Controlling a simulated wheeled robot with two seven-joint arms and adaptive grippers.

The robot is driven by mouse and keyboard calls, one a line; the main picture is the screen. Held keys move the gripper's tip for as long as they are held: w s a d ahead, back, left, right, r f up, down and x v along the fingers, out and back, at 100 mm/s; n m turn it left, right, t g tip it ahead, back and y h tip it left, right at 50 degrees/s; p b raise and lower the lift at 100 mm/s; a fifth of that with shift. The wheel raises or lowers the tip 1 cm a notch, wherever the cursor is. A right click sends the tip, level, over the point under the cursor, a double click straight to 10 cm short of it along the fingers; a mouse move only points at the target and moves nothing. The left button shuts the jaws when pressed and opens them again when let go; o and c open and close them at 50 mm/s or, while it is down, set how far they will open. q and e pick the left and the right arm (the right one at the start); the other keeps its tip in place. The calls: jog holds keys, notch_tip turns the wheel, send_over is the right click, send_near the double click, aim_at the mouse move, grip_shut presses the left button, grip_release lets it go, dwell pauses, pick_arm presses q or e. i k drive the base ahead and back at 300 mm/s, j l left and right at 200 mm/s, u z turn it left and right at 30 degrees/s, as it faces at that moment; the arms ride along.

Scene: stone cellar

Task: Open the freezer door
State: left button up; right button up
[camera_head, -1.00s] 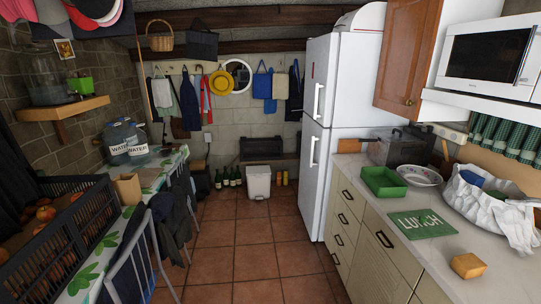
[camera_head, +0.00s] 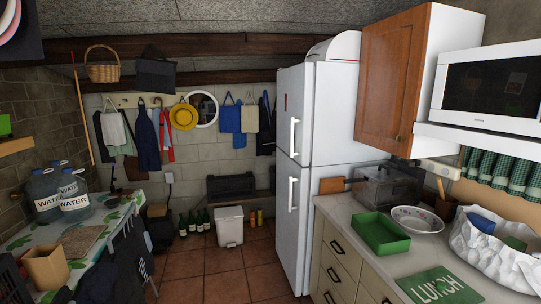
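A tall white fridge-freezer (camera_head: 326,115) stands ahead, right of the middle of the view, with its front facing left. It has two doors, both shut. The upper door (camera_head: 291,93) has a white vertical handle (camera_head: 293,135). The lower door (camera_head: 287,220) has a similar white handle (camera_head: 292,195) near its top. Which of the two is the freezer I cannot tell. Neither of my grippers shows in the view.
A counter (camera_head: 350,205) with drawers (camera_head: 335,257) runs along the right, bearing a green tray (camera_head: 380,233) and a bowl (camera_head: 417,219). A cluttered table (camera_head: 112,214) stands left. Tiled floor (camera_head: 215,262) lies open between them. A white bin (camera_head: 230,229) stands at the back wall.

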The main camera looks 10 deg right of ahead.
aim_at(295, 83)
jog(key=i, duration=0.8)
jog(key=i+j+z, duration=0.15)
jog(key=i, duration=0.25)
jog(key=i+z, duration=0.15)
jog(key=i, duration=0.25)
jog(key=i+j+z, duration=0.5)
jog(key=i+j, duration=0.3)
jog(key=j, duration=0.15)
jog(key=i+j+z, duration=0.1)
jog(key=j, duration=0.2)
jog(key=i+j+z, duration=0.1)
jog(key=i+j, duration=0.25)
jog(key=j, duration=0.3)
